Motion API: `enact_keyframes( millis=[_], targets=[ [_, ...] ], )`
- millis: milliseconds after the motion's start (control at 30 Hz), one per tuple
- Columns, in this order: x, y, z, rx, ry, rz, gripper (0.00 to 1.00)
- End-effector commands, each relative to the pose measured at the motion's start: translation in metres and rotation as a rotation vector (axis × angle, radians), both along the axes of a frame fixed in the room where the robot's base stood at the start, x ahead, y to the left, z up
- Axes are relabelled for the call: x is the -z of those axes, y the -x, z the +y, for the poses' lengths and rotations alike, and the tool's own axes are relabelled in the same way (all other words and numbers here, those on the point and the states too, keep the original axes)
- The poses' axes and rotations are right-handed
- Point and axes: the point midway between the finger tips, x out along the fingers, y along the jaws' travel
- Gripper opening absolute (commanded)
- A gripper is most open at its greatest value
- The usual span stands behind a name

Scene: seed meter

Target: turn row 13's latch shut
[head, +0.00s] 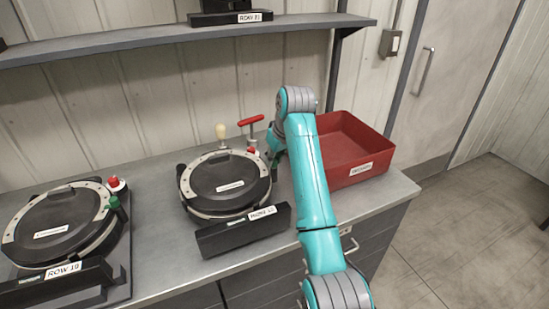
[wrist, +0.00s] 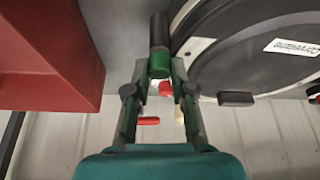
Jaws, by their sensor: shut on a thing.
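Row 13's meter (head: 224,184) is the round black unit in the middle of the bench in the head view, with a pale rim; its row label (head: 262,212) is hard to read. In the wrist view part of the meter (wrist: 250,45) shows at upper right. My gripper (wrist: 161,76) is shut on a green knob (wrist: 159,64) with a dark bar (wrist: 159,30) beyond it, apparently the latch handle beside the meter. In the head view my gripper (head: 273,142) is at the meter's right side, partly hidden by my arm, which also hides the held knob.
A red bin (head: 352,175) stands close right of my gripper. A red T-handle (head: 250,120) and a cream knob (head: 221,131) rise behind the meter. Another meter (head: 58,228), with red and green knobs, sits at left. A shelf (head: 180,36) runs above.

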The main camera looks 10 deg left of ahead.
Motion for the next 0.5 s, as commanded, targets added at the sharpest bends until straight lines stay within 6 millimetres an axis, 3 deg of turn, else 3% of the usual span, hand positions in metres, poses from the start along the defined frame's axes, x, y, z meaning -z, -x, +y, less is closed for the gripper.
enact_keyframes(
  millis=[500],
  targets=[
    [-0.0002,-0.0020,-0.0018,-0.436,0.000,0.002,0.00]
  ],
)
